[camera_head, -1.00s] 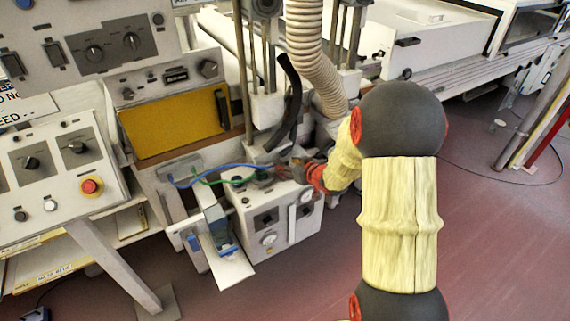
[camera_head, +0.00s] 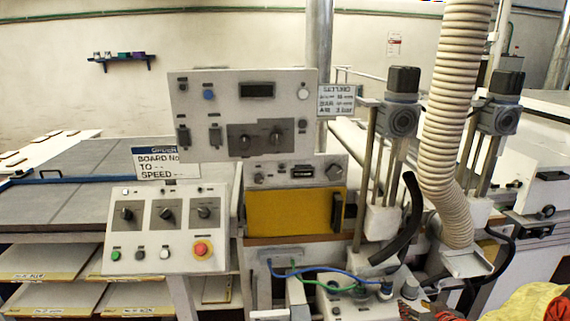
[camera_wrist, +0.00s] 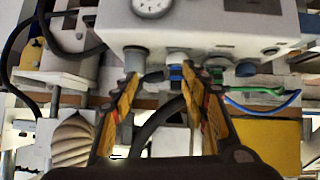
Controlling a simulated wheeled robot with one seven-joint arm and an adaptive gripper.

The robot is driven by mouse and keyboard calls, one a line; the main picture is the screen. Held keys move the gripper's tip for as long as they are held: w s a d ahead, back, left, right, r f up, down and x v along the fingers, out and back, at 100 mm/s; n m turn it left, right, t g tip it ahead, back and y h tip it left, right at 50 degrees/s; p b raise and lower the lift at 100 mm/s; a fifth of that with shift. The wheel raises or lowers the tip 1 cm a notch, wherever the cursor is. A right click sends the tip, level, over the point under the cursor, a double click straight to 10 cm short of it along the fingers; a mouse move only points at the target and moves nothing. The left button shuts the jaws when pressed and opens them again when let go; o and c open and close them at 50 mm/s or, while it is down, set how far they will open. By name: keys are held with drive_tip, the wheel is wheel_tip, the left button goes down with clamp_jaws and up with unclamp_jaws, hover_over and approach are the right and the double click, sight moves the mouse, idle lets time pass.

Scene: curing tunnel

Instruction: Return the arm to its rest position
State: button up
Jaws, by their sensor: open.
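My gripper (camera_wrist: 162,68) is open in the wrist view, with its two yellow-and-dark fingers spread apart and nothing held between them. Beyond the fingertips is a white control box (camera_wrist: 200,28) with a round dial, knobs and plugs. In the head view my arm (camera_head: 530,303) shows only at the bottom right, as a pale yellow sleeve and red parts. The same low box (camera_head: 355,303) shows at the bottom with blue and green cables.
A control panel (camera_head: 165,228) with a red emergency button stands left of a yellow panel (camera_head: 290,211). A ribbed hose (camera_head: 445,120) and upright columns stand near my arm at the right. In the wrist view a black cable (camera_wrist: 160,122) passes behind the fingers.

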drive_tip(key=s+d+f+m+g+h, duration=0.2)
drive_tip(key=s+d+f+g, duration=0.15)
drive_tip(key=s+d, duration=0.2)
drive_tip(key=s+a+r+m+g+h, duration=0.1)
drive_tip(key=s+a+r+g, duration=0.1)
drive_tip(key=s, duration=0.3)
drive_tip(key=s+a+r+g, duration=0.2)
drive_tip(key=s, duration=0.3)
drive_tip(key=s+a+r+n+t+y+p, duration=0.1)
drive_tip(key=s+a+r+y, duration=0.1)
drive_tip(key=s+a+r, duration=0.3)
drive_tip(key=s+a+r+n+t+y+p, duration=0.1)
drive_tip(key=s+a+r, duration=0.4)
drive_tip(key=a+r, duration=0.8)
drive_tip(key=a, duration=0.6)
drive_tip(key=shift+s+y, duration=0.15)
drive_tip(key=shift+y, duration=0.25)
